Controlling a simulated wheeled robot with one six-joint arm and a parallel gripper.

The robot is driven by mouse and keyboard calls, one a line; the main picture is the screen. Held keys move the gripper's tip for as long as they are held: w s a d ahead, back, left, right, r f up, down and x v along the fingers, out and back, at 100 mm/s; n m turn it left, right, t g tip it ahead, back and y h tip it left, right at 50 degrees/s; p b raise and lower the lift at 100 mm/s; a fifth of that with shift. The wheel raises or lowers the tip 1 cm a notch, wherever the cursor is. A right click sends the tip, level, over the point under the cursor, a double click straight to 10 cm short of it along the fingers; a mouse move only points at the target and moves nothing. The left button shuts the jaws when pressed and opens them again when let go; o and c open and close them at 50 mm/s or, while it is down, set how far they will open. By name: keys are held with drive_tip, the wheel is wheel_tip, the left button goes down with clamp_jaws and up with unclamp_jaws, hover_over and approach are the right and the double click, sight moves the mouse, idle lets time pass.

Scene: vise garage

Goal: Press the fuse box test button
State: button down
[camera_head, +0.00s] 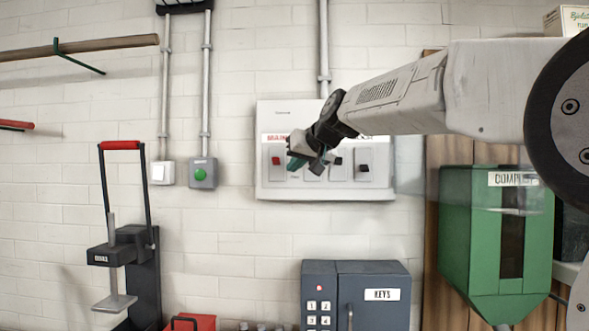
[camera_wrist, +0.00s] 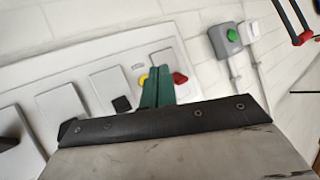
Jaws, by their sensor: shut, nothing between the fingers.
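The white fuse box (camera_head: 265,185) hangs on the brick wall and carries several switches, with a red one (camera_head: 276,160) at its left. It also shows in the wrist view (camera_wrist: 105,55), where a yellow spot (camera_wrist: 143,81), possibly the test button, is partly hidden behind my fingers. My gripper (camera_head: 294,164) is shut and empty, in front of the box's left part. In the wrist view its green fingertips (camera_wrist: 157,72) appear between the yellow spot and the red switch (camera_wrist: 180,78). I cannot tell whether they touch the box.
A grey box with a green button (camera_head: 201,174) and a white switch (camera_head: 161,173) are left of the fuse box. Below are a dark blue key cabinet (camera_head: 343,268) and a black press (camera_head: 140,250). A green bin (camera_head: 470,220) hangs at the right.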

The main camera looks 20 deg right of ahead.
drive_tip(key=shift+w+d, duration=0.3)
drive_tip(key=shift+w, duration=0.4)
drive_tip(key=shift+w+d, duration=0.3)
drive_tip(key=shift+w, duration=0.35)
idle(1.1)
drive_tip(key=shift+w+d, duration=0.1)
drive_tip(key=shift+w, duration=0.25)
drive_tip(key=shift+w+d, duration=0.2)
drive_tip(key=shift+w, duration=0.2)
idle(0.5)
idle(0.4)
drive_tip(key=shift+s+a, duration=0.35)
drive_tip(key=shift+s, duration=0.45)
drive_tip(key=s, duration=0.1)
drive_tip(key=s+a, duration=0.1)
drive_tip(key=s, duration=0.1)
drive_tip(key=s+a, duration=0.1)
drive_tip(key=shift+s, duration=0.3)
